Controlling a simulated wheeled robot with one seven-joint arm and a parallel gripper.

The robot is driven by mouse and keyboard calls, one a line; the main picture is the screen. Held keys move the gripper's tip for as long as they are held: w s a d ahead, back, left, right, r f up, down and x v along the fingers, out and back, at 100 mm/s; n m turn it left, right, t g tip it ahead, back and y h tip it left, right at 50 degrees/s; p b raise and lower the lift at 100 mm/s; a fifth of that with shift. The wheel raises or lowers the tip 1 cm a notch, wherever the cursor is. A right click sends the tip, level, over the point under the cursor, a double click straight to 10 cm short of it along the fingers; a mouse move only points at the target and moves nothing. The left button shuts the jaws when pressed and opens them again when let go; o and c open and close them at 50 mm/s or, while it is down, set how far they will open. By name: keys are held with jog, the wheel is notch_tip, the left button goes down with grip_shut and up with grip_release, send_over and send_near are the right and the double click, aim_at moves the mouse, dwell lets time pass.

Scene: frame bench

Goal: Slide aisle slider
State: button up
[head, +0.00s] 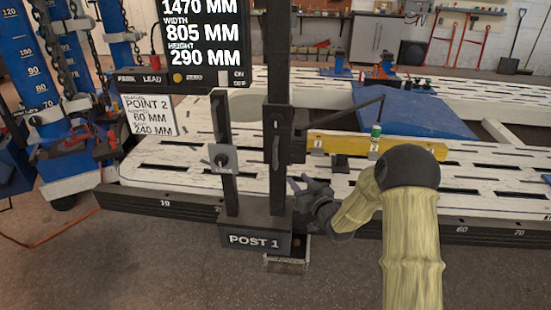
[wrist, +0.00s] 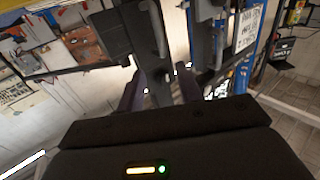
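The post 1 stand (head: 255,240) has a short upright and a taller black upright. A dark sliding block (head: 285,145) with a vertical handle sits on the taller upright; I take it for the aisle slider, though no label names it. My gripper (head: 308,183) is low, just right of that upright and below the block. In the wrist view my gripper (wrist: 161,70) has its two fingers apart, with a dark upright (wrist: 156,30) showing between and beyond them. I cannot tell whether they touch it. Nothing is visibly held.
A lock plate (head: 222,157) is on the short upright. The white slotted bench (head: 490,180) lies behind. A display (head: 205,45) hangs upper left. Blue posts (head: 35,70) stand left.

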aim_at(275, 165)
jog(key=b+x, duration=0.1)
jog(key=x, duration=1.6)
jog(key=shift+w, duration=0.2)
grip_shut()
